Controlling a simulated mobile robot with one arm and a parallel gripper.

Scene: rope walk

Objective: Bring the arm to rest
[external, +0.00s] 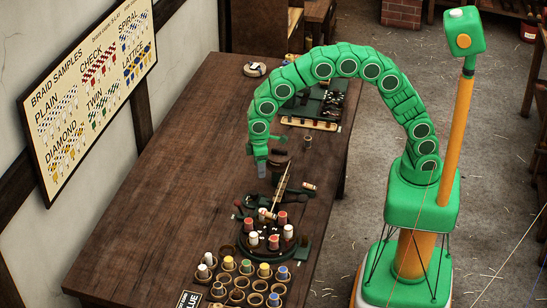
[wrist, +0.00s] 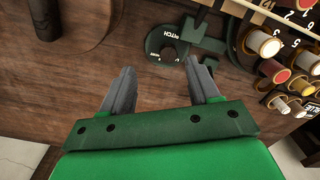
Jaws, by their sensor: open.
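My green segmented arm arches from its base on the right over the wooden table (external: 150,190) in the external view. My gripper (external: 261,170) points down above the table, behind the round braiding stand (external: 268,243). In the wrist view my gripper (wrist: 160,75) shows two grey fingers spread apart, with nothing between them. Bare wood and part of a dark green piece with a dial marked "PITCH" (wrist: 168,54) lie beyond the fingers. The height of the fingertips above the table is hard to tell.
The stand carries several red and white bobbins (external: 282,218). A rack of cups with coloured spools (external: 246,266) fills the table's near end. A dark green tray (external: 322,102) lies at the far right. A braid sample board (external: 90,90) hangs on the wall. The table's left side is clear.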

